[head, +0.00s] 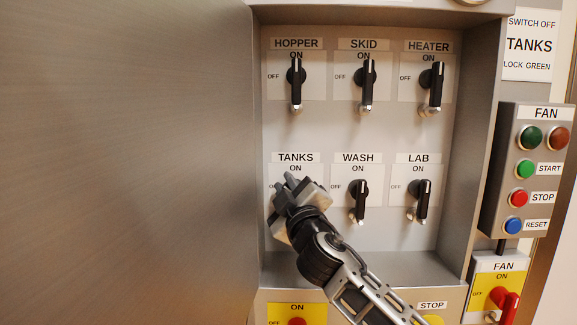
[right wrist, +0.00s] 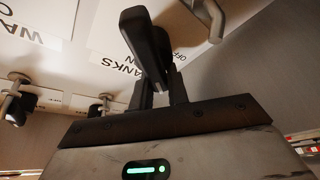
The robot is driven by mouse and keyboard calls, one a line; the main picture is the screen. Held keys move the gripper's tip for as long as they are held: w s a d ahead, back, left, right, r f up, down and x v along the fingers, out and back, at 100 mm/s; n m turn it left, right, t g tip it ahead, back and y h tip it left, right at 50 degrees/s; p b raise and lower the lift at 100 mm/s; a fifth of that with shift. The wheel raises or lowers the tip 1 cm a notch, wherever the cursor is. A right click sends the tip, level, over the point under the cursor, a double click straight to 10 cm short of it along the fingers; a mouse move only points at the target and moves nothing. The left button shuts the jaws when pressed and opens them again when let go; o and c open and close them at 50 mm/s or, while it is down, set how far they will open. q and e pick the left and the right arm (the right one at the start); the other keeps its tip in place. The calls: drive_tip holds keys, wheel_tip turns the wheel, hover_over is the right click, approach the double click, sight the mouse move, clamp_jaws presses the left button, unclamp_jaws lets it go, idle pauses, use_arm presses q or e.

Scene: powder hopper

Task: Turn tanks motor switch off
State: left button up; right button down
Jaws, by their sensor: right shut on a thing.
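The TANKS switch sits in the lower left of the switch panel, under its TANKS label (head: 296,158). In the head view my right gripper (head: 290,187) covers most of this switch, so its angle is hard to read there. In the right wrist view the black TANKS switch handle (right wrist: 146,42) stands out from the panel. My right gripper (right wrist: 160,92) is shut on this handle, with a finger on each side. A metal piece (right wrist: 208,18) shows beside the handle. My left gripper is not in view.
Other black switches sit close by: HOPPER (head: 296,78) above, WASH (head: 359,195) to the right, LAB (head: 421,195) farther right. A large metal door (head: 125,160) borders the recess on the left. A FAN button box (head: 530,170) is on the right. A sign (head: 529,45) reads "SWITCH OFF TANKS LOCK GREEN".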

drive_tip(key=n+p, duration=0.1)
drive_tip(key=n+g+p, duration=0.1)
drive_tip(key=n, duration=0.1)
drive_tip(key=shift+w+f, duration=0.15)
drive_tip(key=shift+f, duration=0.2)
drive_tip(key=n, duration=0.1)
drive_tip(key=n+g+p, duration=0.1)
drive_tip(key=shift+f+n, duration=0.35)
drive_tip(key=shift+n, duration=0.05)
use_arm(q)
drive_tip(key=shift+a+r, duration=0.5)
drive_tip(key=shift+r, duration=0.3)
use_arm(e)
drive_tip(key=shift+f+n+g, duration=0.2)
drive_tip(key=shift+n+g, duration=0.4)
drive_tip(key=shift+n, duration=0.5)
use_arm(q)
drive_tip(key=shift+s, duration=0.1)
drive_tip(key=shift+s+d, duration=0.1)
use_arm(e)
drive_tip(key=c, duration=1.4)
unclamp_jaws()
drive_tip(key=shift+d, duration=0.1)
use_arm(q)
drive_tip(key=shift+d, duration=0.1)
use_arm(e)
drive_tip(key=shift+o, duration=0.2)
drive_tip(key=shift+r, duration=0.1)
